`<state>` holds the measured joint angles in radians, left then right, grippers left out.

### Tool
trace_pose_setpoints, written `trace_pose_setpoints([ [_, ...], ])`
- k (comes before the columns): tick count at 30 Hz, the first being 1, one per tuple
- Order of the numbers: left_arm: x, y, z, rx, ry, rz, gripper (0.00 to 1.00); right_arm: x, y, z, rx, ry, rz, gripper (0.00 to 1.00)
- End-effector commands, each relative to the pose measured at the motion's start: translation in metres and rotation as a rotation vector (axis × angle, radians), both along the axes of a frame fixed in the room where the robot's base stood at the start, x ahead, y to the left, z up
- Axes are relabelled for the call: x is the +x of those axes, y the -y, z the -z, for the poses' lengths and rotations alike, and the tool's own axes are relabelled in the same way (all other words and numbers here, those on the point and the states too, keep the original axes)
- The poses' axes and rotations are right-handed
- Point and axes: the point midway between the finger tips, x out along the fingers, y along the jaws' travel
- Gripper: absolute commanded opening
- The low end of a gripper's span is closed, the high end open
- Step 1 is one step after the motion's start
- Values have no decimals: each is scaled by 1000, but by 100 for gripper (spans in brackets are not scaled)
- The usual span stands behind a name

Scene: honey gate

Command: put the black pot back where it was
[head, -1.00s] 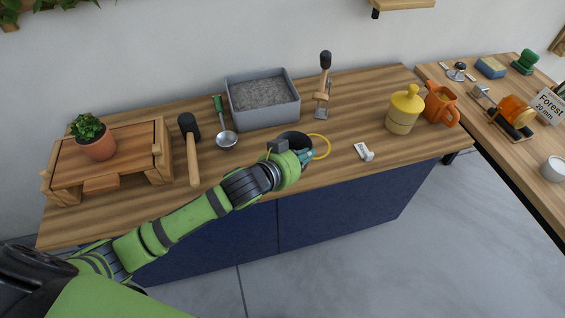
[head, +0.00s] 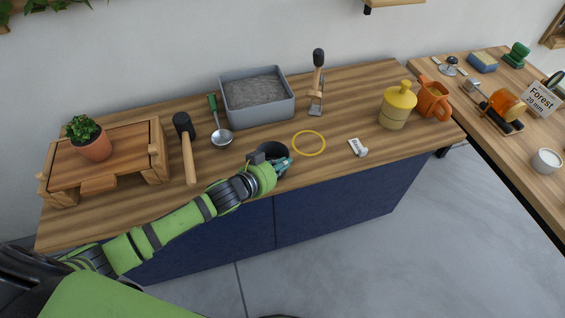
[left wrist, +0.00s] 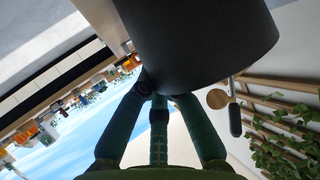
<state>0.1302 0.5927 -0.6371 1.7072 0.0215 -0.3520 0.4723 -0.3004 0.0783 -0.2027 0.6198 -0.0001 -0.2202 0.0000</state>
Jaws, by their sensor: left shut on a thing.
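The black pot (head: 272,150) is in my left gripper (head: 284,163), near the front edge of the wooden counter. My green hand hides part of it, and I cannot tell whether its base touches the wood. In the left wrist view the pot (left wrist: 200,40) fills the top, with the fingers (left wrist: 160,95) against its side. A thin yellow ring (head: 309,156) lies on the counter just right of the pot, empty and fully visible. My right gripper is not in view.
A grey tray (head: 225,103) of gravel stands behind. A ladle (head: 222,137), a mallet (head: 187,150) and a plant on a wooden stand (head: 100,176) are left. A white tag-like piece (head: 357,148), a yellow jar (head: 396,108) and an orange jug (head: 432,100) are right.

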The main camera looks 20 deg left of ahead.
Motion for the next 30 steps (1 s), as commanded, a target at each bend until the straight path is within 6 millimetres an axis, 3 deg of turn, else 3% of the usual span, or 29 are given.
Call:
trace_pose_setpoints([
  [1, 0, 0, 3, -1, 0, 0, 0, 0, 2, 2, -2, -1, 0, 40],
  [2, 0, 0, 2, 0, -1, -1, 19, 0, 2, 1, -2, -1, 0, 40],
  [3, 0, 0, 2, 0, -1, -1, 31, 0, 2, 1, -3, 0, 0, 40],
  [17, -6, -3, -3, 0, -2, -1, 31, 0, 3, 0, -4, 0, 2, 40],
  [30, -78, -33, -36, 2, -3, 1, 31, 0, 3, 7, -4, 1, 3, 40],
])
